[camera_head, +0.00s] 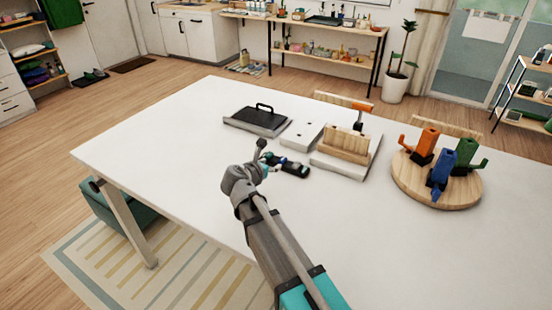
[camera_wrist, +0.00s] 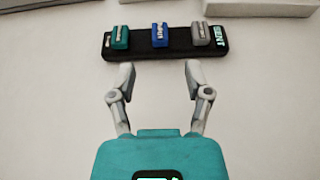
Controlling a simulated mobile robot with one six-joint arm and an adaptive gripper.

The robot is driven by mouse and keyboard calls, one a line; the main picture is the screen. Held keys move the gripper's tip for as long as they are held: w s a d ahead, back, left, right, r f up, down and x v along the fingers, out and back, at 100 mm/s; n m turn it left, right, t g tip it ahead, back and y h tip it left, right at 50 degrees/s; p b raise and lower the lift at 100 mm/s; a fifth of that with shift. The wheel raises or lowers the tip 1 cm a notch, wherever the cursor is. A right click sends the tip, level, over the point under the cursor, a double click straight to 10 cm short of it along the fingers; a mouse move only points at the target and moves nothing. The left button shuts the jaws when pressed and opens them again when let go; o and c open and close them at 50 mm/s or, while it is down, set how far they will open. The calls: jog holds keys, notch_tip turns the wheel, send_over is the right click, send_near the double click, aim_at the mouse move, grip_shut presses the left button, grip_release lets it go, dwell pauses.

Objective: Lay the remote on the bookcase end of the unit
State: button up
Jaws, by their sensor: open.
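No object is plainly a remote. A dark bar (camera_head: 290,167) lies on the white table (camera_head: 160,140) just beyond my gripper (camera_head: 267,152). In the wrist view the bar (camera_wrist: 165,49) carries a teal block, a blue block and a grey block in a row, with pale lettering at its right end. I cannot tell whether this bar is the remote. My gripper (camera_wrist: 159,72) is open and empty, its fingertips just short of the bar's near edge. No unit with a clear bookcase end can be made out.
Behind the bar stand a black handled piece (camera_head: 262,117) on a grey base, a white block (camera_head: 302,134) and a wooden block (camera_head: 346,143) on a grey slab. A round board (camera_head: 445,195) bears orange, blue and green pieces. The table's left part is clear.

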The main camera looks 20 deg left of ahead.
jog(key=shift+p+v, duration=0.55)
jog(key=shift+v, duration=1.45)
jog(key=shift+o, duration=0.5)
jog(key=shift+s+r, duration=0.1)
jog(key=shift+s, duration=0.15)
jog(key=shift+s+r, duration=0.1)
jog(key=shift+s, duration=0.35)
